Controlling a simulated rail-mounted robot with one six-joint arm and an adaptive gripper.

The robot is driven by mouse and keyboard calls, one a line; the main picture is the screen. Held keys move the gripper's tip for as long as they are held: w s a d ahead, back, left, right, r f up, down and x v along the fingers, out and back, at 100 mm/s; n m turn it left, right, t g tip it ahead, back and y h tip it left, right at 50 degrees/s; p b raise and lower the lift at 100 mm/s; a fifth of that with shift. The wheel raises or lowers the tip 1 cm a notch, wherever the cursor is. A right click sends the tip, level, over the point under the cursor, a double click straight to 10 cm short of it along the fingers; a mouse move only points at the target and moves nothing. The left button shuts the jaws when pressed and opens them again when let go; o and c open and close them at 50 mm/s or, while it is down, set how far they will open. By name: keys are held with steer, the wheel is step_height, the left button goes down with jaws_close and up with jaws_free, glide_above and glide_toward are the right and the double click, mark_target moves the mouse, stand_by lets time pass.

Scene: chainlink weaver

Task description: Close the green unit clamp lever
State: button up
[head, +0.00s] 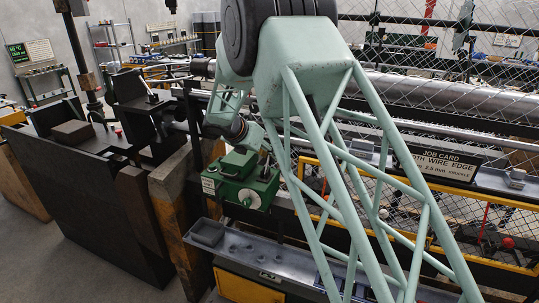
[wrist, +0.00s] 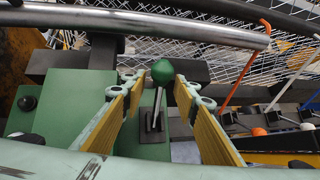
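The clamp lever (wrist: 162,72) has a green ball knob on a thin metal stem. The stem rises from a dark slotted plate (wrist: 151,123) on the green unit (wrist: 66,105). My gripper (wrist: 160,88) is open, its two yellow-padded fingers on either side of the lever. The knob sits between the fingertips, with gaps visible on both sides. In the head view the green unit (head: 236,183) stands left of centre under my arm, with a pale round knob on its front. My arm hides the lever and most of the gripper there.
A thick metal bar (wrist: 150,27) crosses beyond the lever, with wire mesh behind it. To the right stand other levers, with an orange rod (wrist: 246,66) and a white knob (wrist: 307,126). In the head view a grey tray (head: 207,232) lies below the unit.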

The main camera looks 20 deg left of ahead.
steer(key=shift+w+d+f, duration=0.1)
steer(key=shift+w+f, duration=0.15)
steer(key=shift+f, duration=0.05)
steer(key=shift+c, duration=0.3)
jaws_close()
